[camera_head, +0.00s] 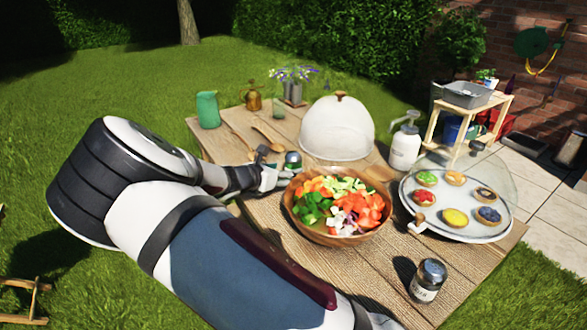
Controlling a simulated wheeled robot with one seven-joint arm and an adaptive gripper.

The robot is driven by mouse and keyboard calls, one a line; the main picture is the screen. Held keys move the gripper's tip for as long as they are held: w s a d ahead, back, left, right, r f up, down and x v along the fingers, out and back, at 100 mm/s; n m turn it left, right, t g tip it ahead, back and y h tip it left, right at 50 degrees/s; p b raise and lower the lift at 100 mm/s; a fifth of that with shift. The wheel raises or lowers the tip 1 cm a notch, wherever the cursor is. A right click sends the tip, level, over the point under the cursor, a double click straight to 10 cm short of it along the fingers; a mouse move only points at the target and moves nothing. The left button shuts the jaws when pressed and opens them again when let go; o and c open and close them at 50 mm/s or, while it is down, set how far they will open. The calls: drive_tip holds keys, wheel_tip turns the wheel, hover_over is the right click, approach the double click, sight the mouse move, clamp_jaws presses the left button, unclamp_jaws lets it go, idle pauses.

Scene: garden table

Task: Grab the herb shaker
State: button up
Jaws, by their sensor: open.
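A small shaker (293,161) with a metal lid and greenish contents stands on the wooden table (385,265), behind the salad bowl. It appears to be the herb shaker. My gripper (277,172) is open just to its left and front, low over the table. Whether the fingers touch the shaker cannot be told. A second shaker (427,281), with a dark metal lid and a pale label, stands at the front right of the table, far from my gripper. My arm reaches in from the lower left and hides the table's left front part.
The wooden bowl (300,219) of chopped vegetables is close to the right of my gripper. A white dome (337,128) stands behind it. A tray (470,230) of tarts and a white pump bottle (405,145) are at the right.

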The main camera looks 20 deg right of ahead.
drive_tip(key=shift+b+x, duration=0.4)
drive_tip(key=shift+x, duration=2.2)
drive_tip(key=shift+s+f, duration=0.1)
drive_tip(key=shift+s, duration=0.05)
drive_tip(key=c, duration=1.3)
